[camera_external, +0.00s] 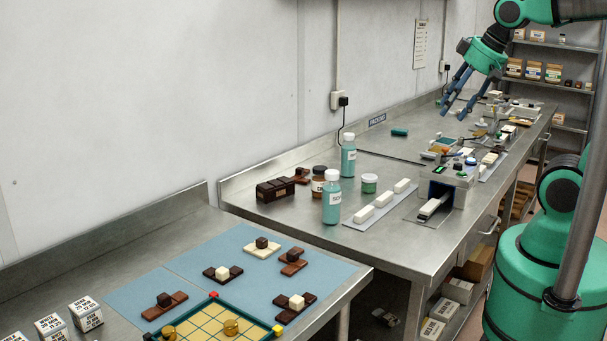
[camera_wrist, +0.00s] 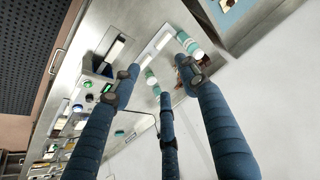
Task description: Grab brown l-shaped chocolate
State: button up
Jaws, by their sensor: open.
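Several small chocolate pieces lie on the blue mat (camera_external: 205,262) on the near table. A brown piece (camera_external: 178,299) with a dark cube on it is at the left, and another brown piece (camera_external: 294,262) with a dark cube is at the back right. Two darker pieces carry white cubes. An L shape is hard to confirm at this size. My gripper (camera_external: 459,101) is open and empty, high over the far bench, well away from these pieces. In the wrist view its three blue fingers (camera_wrist: 158,82) are spread, and no chocolate piece can be made out clearly.
A teal-edged grid tray (camera_external: 224,326) is at the mat's front. The far bench holds bottles (camera_external: 332,197), a dark brown block (camera_external: 275,190), white bars (camera_external: 384,200) and a small machine (camera_external: 449,178). A wall rises behind. A gap separates the front edges of the tables.

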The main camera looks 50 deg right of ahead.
jog(key=w+d+r+m+p, duration=0.25)
jog(key=w+m, duration=0.35)
jog(key=w, duration=0.7)
jog(key=w+d+r+m+p, duration=0.15)
jog(key=w+m+p, duration=0.35)
jog(key=w, duration=0.8)
jog(key=w+d+f+m+p, duration=0.1)
jog(key=w+d+f+m, duration=0.15)
jog(key=w, duration=0.25)
jog(key=w+d+f+m+y+p, duration=0.1)
jog(key=w+f+m, duration=0.1)
jog(key=w+m, duration=0.3)
jog(key=w+d+f+m+p, duration=0.1)
jog(key=w+f+m, duration=0.1)
jog(key=w, duration=0.4)
jog(key=w+d+f+m+p, duration=0.1)
jog(key=w+d+f+m, duration=0.2)
jog(key=f, duration=0.4)
jog(key=w+d+f+m+p, duration=0.2)
jog(key=w+d+f+m, duration=0.2)
jog(key=w+f, duration=0.3)
jog(key=w+d+f+m+g+p, duration=0.1)
jog(key=w+d+f+m, duration=0.3)
jog(key=f, duration=0.4)
jog(key=shift+w+m+p, duration=0.55)
jog(key=shift+w+p, duration=0.15)
jog(key=shift+w, duration=0.35)
jog(key=shift+f, duration=0.15)
jog(key=shift+p+x, duration=0.35)
jog(key=shift+x, duration=3.8)
